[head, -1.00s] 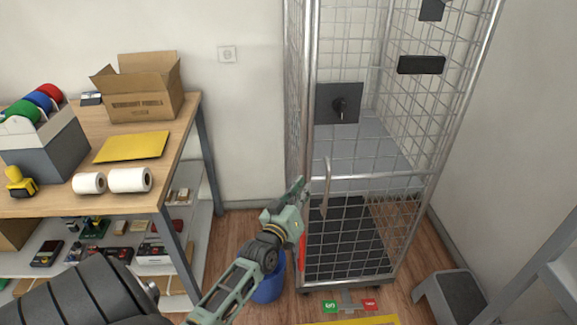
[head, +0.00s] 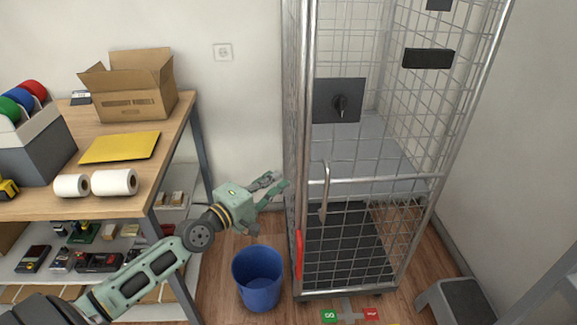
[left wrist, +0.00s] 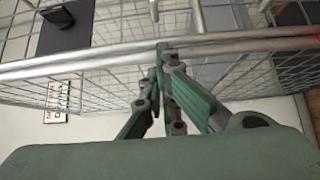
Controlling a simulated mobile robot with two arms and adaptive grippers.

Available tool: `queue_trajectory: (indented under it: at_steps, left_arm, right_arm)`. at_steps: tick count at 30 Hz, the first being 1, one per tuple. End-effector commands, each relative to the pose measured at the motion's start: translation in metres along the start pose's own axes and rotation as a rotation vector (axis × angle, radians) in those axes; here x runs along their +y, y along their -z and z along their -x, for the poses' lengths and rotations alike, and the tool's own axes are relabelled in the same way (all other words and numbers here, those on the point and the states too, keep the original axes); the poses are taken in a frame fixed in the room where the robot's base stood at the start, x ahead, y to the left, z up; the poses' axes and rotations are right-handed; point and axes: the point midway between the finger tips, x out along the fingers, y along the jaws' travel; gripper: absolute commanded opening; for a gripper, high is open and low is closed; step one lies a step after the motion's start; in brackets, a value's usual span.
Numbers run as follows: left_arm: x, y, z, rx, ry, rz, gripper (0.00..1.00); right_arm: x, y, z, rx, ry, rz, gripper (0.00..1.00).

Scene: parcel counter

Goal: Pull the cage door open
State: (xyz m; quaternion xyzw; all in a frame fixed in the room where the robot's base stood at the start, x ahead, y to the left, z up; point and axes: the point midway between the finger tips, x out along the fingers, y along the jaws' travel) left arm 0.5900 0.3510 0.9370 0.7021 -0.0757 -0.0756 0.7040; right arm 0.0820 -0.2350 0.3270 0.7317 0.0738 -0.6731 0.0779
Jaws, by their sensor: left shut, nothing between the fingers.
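The tall wire cage (head: 303,130) stands against the back wall. Its front door of mesh (head: 350,244) looks in line with the frame, though a small gap cannot be ruled out. A vertical metal handle (head: 325,192) is on the door's left side. My left gripper (head: 278,184) is just left of the cage's left front post, apart from the handle and empty. Its fingertips meet in the left wrist view (left wrist: 165,48), in front of a metal bar, and contact is unclear. My right gripper is out of view.
A blue bin (head: 258,280) stands on the floor below my left gripper. A wooden workbench (head: 180,130) with a cardboard box (head: 135,103) is at left. A grey step stool (head: 455,300) is right of the cage. A red strip (head: 299,253) is on the left post.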

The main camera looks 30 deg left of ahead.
Motion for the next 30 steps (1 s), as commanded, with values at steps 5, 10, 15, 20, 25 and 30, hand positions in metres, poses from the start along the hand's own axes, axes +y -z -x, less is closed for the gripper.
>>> queue_trajectory:
  at_steps: [5,10,15,20,25,30]
  left_arm:
    - [0.003,0.001,-0.031,0.002,-0.003,0.000,0.00]
    - [0.002,0.001,-0.055,0.001,-0.003,-0.001,0.00]
    - [0.001,0.001,-0.069,0.002,-0.002,-0.002,0.00]
    - [0.000,0.000,-0.074,0.001,-0.001,-0.002,0.00]
    - [0.000,0.000,-0.074,0.001,0.000,-0.002,0.00]
    - [0.000,0.000,-0.073,0.001,0.000,-0.002,0.00]
  right_arm:
    - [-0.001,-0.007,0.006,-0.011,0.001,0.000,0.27]
    - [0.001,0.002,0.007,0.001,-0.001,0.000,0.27]
    - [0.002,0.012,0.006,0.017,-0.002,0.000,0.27]
    - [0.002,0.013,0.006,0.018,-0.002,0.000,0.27]
    - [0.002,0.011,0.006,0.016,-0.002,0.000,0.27]
    - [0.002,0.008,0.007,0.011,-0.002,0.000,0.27]
